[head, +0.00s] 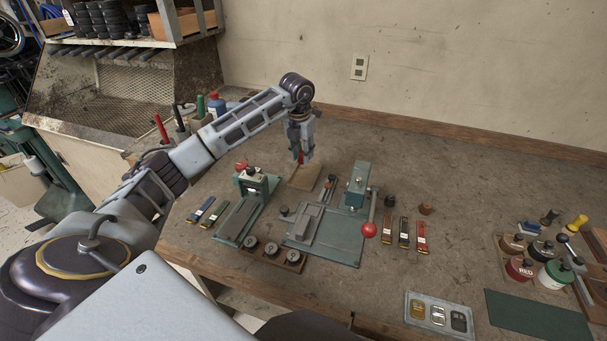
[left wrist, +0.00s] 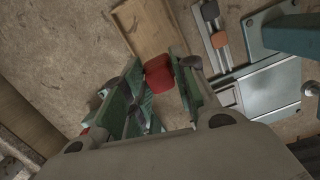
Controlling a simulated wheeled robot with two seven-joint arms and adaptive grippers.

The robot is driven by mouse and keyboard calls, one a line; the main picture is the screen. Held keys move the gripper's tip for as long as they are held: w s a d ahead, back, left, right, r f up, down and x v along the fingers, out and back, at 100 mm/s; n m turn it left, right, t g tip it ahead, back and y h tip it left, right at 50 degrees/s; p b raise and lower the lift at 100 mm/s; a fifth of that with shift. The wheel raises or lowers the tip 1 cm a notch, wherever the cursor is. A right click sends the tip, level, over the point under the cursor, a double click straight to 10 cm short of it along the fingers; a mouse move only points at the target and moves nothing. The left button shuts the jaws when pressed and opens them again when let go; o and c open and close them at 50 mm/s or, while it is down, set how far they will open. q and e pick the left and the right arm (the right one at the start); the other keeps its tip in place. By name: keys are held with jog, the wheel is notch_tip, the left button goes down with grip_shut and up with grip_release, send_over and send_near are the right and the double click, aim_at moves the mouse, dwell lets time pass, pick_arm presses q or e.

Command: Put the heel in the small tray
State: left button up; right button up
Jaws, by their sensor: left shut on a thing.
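My left gripper (head: 301,158) points down above a shallow tan tray (head: 305,180) on the bench. It is shut on a red block, which I take to be the heel (left wrist: 158,76); the block sits between the green fingers (left wrist: 160,88) in the left wrist view. In the head view only a little red shows between the fingers. The tan tray (left wrist: 145,28) lies beyond the fingertips in the left wrist view, and the block overlaps its near edge in the picture. The height of the block above the tray is hard to tell. My right gripper is not in view.
Right of the tan tray is a narrow rack (head: 329,186) with a black and an orange block. A green press with a red-knobbed lever (head: 370,230) stands beside it. Another green fixture (head: 250,182) stands left. A grey compartment tray (head: 408,312) lies near the front edge.

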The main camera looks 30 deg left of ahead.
pick_arm(q)
send_over(303, 180)
jog(key=shift+s+d+f, duration=0.1)
jog(key=shift+s+f, duration=0.1)
jog(key=shift+f, duration=1)
jog(key=shift+s+f, duration=0.15)
jog(key=shift+f, duration=1.05)
jog(key=shift+f, duration=1.9)
jog(key=shift+f, duration=0.15)
jog(key=o, duration=1)
jog(key=shift+r, duration=0.25)
jog(key=r, duration=0.4)
jog(key=s+r, duration=0.1)
jog(key=r, duration=0.6)
jog(key=shift+s+r, duration=0.2)
jog(key=shift+r, duration=0.2)
